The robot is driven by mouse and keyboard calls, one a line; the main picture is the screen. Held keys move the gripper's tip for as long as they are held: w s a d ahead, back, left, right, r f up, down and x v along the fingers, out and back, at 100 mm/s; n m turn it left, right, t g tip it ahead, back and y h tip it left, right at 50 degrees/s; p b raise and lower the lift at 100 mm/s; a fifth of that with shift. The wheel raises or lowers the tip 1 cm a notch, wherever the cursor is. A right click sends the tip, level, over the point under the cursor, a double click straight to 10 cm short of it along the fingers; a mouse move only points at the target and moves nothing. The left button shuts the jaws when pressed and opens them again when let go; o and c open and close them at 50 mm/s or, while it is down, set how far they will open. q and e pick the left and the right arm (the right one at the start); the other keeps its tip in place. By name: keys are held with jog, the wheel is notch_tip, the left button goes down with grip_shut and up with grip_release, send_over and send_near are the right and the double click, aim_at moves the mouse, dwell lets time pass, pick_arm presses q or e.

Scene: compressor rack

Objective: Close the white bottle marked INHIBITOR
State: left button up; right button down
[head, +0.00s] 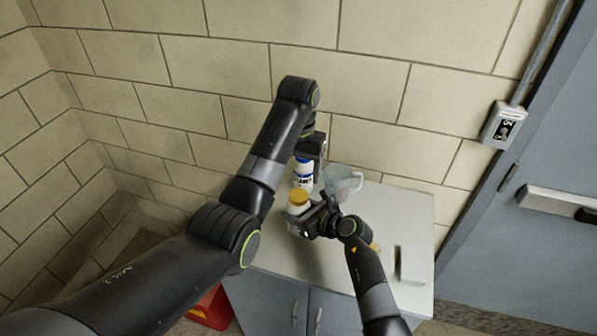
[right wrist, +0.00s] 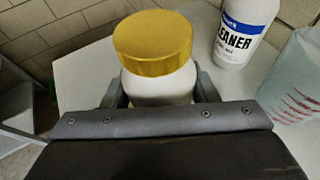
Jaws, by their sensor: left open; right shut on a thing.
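A white bottle (right wrist: 160,88) with a ribbed yellow cap (right wrist: 153,42) stands between the fingers of my right gripper (right wrist: 163,95), which is shut on its body below the cap. The cap sits on top of the bottle; I cannot tell whether it is tight. The bottle's label is hidden, so I cannot read INHIBITOR. In the head view the yellow cap (head: 299,197) shows above my right gripper (head: 302,218). My left gripper (head: 310,152) is open, behind and above the yellow cap, by the top of another bottle; its fingertips are partly hidden.
A white bottle marked CLEANER (right wrist: 243,32) with a blue band stands behind. A translucent jug (head: 343,182) with red marks is to its right. A white box (head: 411,264) lies on the right of the cabinet top (head: 405,210). The brick wall is close behind.

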jog(key=shift+c, duration=2.3)
grip_release()
pick_arm(q)
notch_tip(320, 180, down, 2)
jog(key=shift+f+b, duration=0.25)
jog(key=shift+b, duration=0.95)
jog(key=shift+f, duration=0.1)
pick_arm(e)
jog(key=v, duration=1.7)
jog(key=shift+s+d, duration=0.15)
jog(key=shift+s, duration=0.05)
